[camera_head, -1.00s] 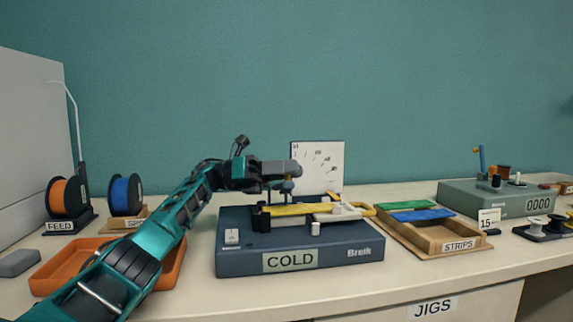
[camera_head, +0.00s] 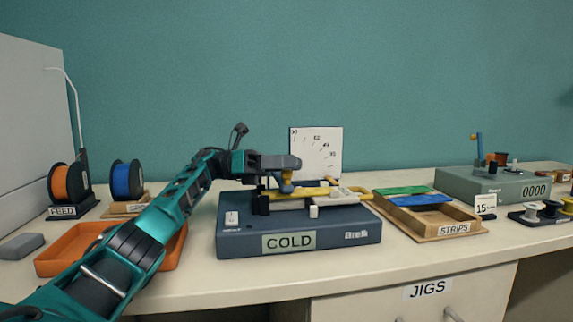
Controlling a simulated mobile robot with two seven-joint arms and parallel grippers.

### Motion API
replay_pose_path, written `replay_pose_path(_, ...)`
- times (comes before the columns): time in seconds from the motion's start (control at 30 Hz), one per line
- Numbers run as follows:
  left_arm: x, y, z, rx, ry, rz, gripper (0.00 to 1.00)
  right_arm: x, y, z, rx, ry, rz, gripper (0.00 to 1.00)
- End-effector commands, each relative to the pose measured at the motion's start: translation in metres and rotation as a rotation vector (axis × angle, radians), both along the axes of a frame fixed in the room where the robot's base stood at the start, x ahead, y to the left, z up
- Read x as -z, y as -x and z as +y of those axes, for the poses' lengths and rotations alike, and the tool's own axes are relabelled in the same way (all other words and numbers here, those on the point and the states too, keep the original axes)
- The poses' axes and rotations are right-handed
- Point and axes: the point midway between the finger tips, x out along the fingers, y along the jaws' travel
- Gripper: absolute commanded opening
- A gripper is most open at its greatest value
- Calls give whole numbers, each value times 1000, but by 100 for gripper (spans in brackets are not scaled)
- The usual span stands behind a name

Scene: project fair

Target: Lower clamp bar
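The blue-grey press base (camera_head: 350,235) labelled COLD stands in the middle of the bench. The yellow clamp bar (camera_head: 318,194) lies low across its top, between a dark block at the left and a yellow loop handle at the right, next to a pale plate (camera_head: 345,194). My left gripper (camera_head: 286,184) comes in from the left and is just over the left part of the bar. A small orange-and-blue piece shows under its head. The fingers are too small and overlapped to tell whether they are shut or touching the bar. My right gripper is out of view.
A white dial board (camera_head: 316,152) stands behind the press. An orange tray (camera_head: 75,260) lies left, partly behind my arm. A wooden STRIPS tray (camera_head: 430,233) with green and blue strips is close on the right. Spools (camera_head: 126,180) stand at the back left.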

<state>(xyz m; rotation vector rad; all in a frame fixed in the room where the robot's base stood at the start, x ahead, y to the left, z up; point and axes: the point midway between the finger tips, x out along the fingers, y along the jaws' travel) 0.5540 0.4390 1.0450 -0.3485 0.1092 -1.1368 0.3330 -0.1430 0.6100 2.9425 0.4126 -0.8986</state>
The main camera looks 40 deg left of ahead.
Motion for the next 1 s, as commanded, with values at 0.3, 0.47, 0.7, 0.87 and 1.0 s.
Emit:
replay_pose_path(0.3, 0, 1, 4, -1, -1, 2, 33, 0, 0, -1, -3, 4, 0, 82)
replay_pose_path(0.47, 1, 10, 23, -4, 1, 2, 33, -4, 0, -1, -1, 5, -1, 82)
replay_pose_path(0.7, 3, 22, 50, -4, 2, 0, 33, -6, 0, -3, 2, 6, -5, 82)
replay_pose_path(0.87, 5, 25, 59, -5, -1, 0, 33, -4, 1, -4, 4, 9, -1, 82)
replay_pose_path(1.0, 5, 29, 64, -3, -1, -2, 33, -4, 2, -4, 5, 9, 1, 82)
